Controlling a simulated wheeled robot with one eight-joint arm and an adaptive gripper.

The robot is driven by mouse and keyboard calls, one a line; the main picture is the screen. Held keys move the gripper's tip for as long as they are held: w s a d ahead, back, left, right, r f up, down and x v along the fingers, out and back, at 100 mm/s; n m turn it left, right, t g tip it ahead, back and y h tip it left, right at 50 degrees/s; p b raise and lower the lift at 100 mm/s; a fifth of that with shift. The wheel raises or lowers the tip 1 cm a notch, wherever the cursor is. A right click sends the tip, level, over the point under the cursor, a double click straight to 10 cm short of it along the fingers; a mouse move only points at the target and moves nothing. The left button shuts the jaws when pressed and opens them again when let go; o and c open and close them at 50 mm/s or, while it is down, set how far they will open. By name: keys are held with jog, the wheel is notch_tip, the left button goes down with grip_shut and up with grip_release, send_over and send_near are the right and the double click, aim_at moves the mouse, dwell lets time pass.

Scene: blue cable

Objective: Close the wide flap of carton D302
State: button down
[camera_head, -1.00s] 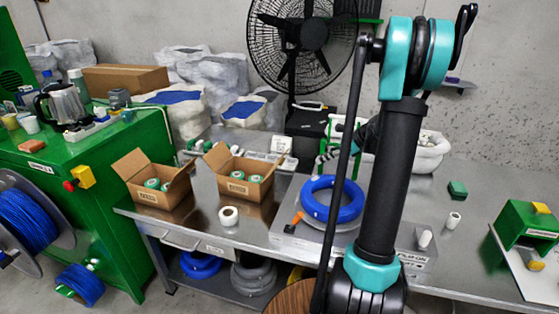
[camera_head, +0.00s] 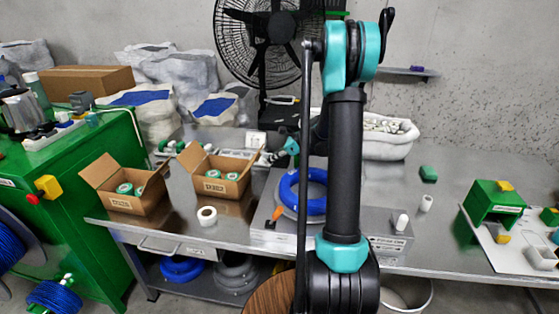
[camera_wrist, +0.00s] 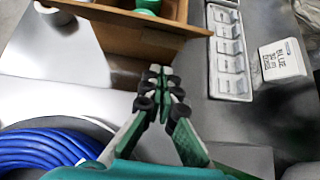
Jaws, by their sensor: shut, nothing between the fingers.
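Two open brown cartons stand on the metal table in the head view. The left carton (camera_head: 139,206) and the right carton (camera_head: 222,187) each hold green-and-white rolls and have raised flaps. Their small front labels are too blurred for me to read surely, so I cannot tell which is D302. My gripper (camera_wrist: 161,78) is shut and empty, its fingertips together. In the wrist view it points at a brown carton panel (camera_wrist: 110,17), with a small gap apparent. In the head view my gripper (camera_head: 268,158) shows just right of the right carton, partly hidden by my arm.
A blue cable coil (camera_head: 312,205) lies on a grey unit right of the cartons, close below my gripper in the wrist view (camera_wrist: 40,148). A white roll (camera_head: 207,215) stands in front. A pale tray (camera_wrist: 228,50) and white box (camera_wrist: 285,62) sit beside the carton.

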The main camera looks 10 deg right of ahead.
aim_at(259, 156)
jog(key=shift+w+a+r, duration=0.3)
jog(key=shift+a+r, duration=0.2)
jog(key=shift+a, duration=0.15)
jog(key=shift+w+a+r+h, duration=0.1)
jog(key=shift+a+r+h, duration=0.1)
jog(key=shift+r+h, duration=0.2)
jog(key=shift+w+a+r+g+h, duration=0.3)
jog(key=shift+a+r+g+h, duration=0.5)
jog(key=shift+h, duration=0.3)
jog(key=a+r+h, duration=0.1)
jog(key=w+a+g+h, duration=0.1)
jog(key=h, duration=0.1)
jog(key=shift+w+a+r, duration=0.1)
jog(key=shift+a+r, duration=0.05)
jog(key=shift+r, duration=0.25)
jog(key=a+h, duration=0.1)
jog(key=w+a+g+h, duration=0.1)
jog(key=shift+r+g+h, duration=0.3)
jog(key=shift+r, duration=0.05)
jog(key=w+a+f+h, duration=0.1)
jog(key=w+a+f, duration=0.3)
jog(key=a, duration=0.6)
jog(key=shift+w+f+g, duration=0.3)
jog(key=shift+w+f, duration=0.1)
jog(key=shift+f, duration=0.5)
jog(key=shift+d, duration=0.1)
